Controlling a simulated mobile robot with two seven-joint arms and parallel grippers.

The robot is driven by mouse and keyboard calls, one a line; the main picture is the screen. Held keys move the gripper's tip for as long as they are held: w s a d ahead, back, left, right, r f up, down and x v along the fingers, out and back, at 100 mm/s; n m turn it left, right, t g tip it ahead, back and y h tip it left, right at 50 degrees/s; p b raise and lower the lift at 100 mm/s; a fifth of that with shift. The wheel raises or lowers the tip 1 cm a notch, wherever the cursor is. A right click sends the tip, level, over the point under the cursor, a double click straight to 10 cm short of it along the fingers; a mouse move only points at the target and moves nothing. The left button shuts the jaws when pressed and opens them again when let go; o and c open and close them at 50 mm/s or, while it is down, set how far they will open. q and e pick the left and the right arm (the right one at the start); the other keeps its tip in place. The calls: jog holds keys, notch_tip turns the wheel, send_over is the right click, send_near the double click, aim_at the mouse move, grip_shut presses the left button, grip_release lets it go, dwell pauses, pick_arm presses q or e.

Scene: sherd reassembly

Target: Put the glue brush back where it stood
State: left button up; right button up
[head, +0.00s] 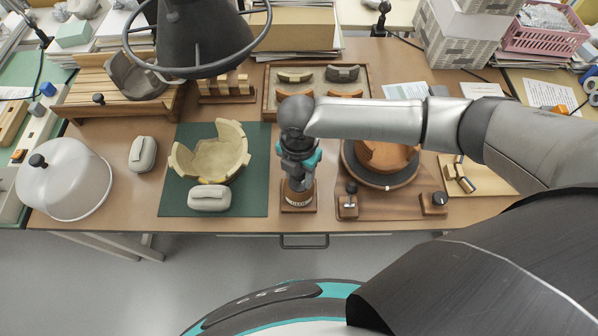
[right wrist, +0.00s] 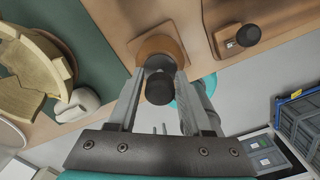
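The glue brush (right wrist: 160,88) shows in the right wrist view as a dark handle, end-on, between the fingers of my right gripper (right wrist: 161,74). The fingers appear shut on it. Below it stands the round brown glue pot (right wrist: 158,43) on a square wooden base, which also shows in the head view as a wooden base (head: 298,200). My right gripper (head: 298,178) is directly above the pot in the head view. The gripper hides most of the brush, and I cannot tell how deep its lower end sits. My left gripper is not in view.
Left of the pot, a partly rebuilt bowl (head: 212,152) and a pale pad (head: 209,198) rest on a green mat (head: 255,206). Right of it is a turntable (head: 348,165) with a brown sherd. A sherd tray (head: 268,97) lies behind. The table's front edge is close.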

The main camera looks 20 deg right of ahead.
jog(key=o, duration=0.3)
notch_tip(320, 180, up, 15)
jog(key=p, duration=0.2)
jog(key=shift+r+p, duration=0.15)
jog(key=shift+p, duration=0.15)
dwell(0.5)
